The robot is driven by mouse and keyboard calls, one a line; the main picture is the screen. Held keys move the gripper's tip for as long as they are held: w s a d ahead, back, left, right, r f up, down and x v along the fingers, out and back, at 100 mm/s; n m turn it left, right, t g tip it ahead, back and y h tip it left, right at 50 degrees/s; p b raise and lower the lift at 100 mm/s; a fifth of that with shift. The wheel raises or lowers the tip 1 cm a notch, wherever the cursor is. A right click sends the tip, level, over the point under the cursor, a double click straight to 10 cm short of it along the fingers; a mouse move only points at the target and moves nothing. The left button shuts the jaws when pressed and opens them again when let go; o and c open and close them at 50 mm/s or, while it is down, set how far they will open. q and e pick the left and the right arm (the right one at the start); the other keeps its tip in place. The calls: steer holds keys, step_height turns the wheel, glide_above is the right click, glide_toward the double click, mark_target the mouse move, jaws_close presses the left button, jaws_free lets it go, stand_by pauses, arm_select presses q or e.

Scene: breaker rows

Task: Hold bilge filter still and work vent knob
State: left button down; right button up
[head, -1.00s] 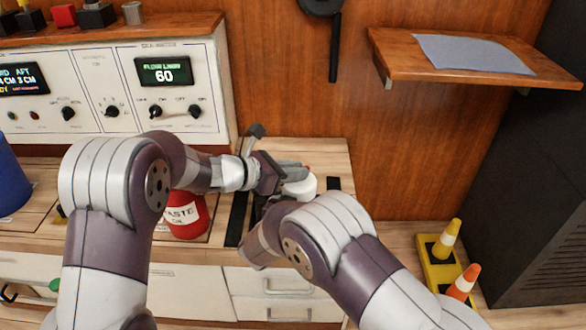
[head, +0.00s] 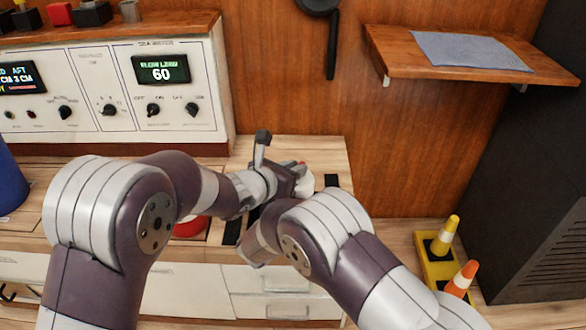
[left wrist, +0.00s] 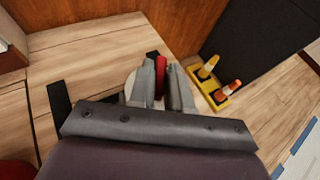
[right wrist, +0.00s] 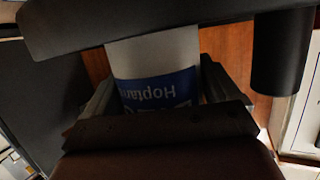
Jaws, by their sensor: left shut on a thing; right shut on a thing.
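The bilge filter is a white cylinder with a blue label (right wrist: 155,88), close up in the right wrist view. In the head view a small white part of it (head: 306,184) shows beyond my left gripper (head: 293,176). The red vent knob (left wrist: 160,72) sits on top of the filter. My left gripper (left wrist: 161,78) is shut on the knob, one finger on each side. My right gripper (right wrist: 156,98) is shut on the filter's body, with fingers on both sides of the label. In the head view my right forearm hides the right fingers.
Dark strips (head: 233,230) lie on the wooden counter beside the filter. A red container (head: 190,228) stands left, mostly behind my left arm. A white control panel (head: 130,125) stands at the back left. A yellow holder with cones (head: 432,268) is at right, below a wooden shelf (head: 400,62).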

arm_select(q)
steer(key=shift+d+r, duration=0.1)
steer(key=shift+r, duration=0.05)
steer(key=c, duration=1.1)
jaws_free()
steer(key=shift+c, duration=0.2)
steer(key=v, duration=1.2)
